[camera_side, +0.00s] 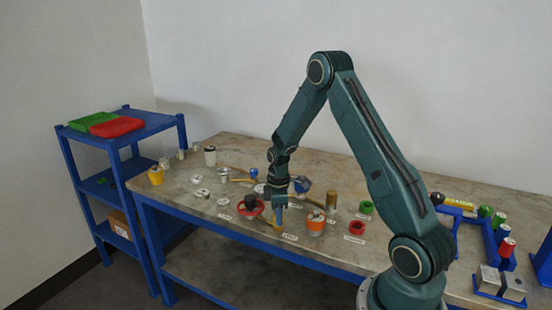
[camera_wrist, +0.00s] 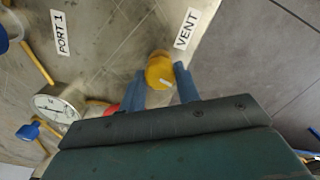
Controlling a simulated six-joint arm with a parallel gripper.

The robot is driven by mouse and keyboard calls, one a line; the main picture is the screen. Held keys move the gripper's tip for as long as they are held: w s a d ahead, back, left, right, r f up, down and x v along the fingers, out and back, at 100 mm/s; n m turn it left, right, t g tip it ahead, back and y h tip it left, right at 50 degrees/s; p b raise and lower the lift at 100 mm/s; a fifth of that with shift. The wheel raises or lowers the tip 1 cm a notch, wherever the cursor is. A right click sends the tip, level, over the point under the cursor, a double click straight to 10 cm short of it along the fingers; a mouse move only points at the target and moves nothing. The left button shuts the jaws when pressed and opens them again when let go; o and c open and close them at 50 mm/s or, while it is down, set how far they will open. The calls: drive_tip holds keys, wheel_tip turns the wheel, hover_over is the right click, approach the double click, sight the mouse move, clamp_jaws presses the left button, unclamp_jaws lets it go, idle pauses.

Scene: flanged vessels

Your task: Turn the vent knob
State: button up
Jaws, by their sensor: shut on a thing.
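The vent knob (camera_wrist: 160,68) is a round yellow cap with a pale mark on its top, beside the white VENT label (camera_wrist: 187,28) in the wrist view. My gripper (camera_wrist: 159,80) has its two blue fingers on either side of the knob, shut on it. In the side view my gripper (camera_side: 279,219) points down at the table's front edge, beside the VENT label (camera_side: 290,237). There the knob is mostly hidden by the fingers.
A dial gauge (camera_wrist: 56,112) and the PORT 1 label (camera_wrist: 60,33) lie to the left in the wrist view. An orange-topped vessel (camera_side: 316,224) and a red flanged piece (camera_side: 250,207) stand close by. A blue shelf (camera_side: 125,150) is at the left.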

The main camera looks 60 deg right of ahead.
drive_tip(key=m, duration=1.1)
drive_tip(key=shift+m, duration=2.1)
drive_tip(key=o, duration=1)
drive_tip(key=shift+r, duration=0.1)
wheel_tip(320, 180, up, 14)
drive_tip(key=shift+f, duration=0.1)
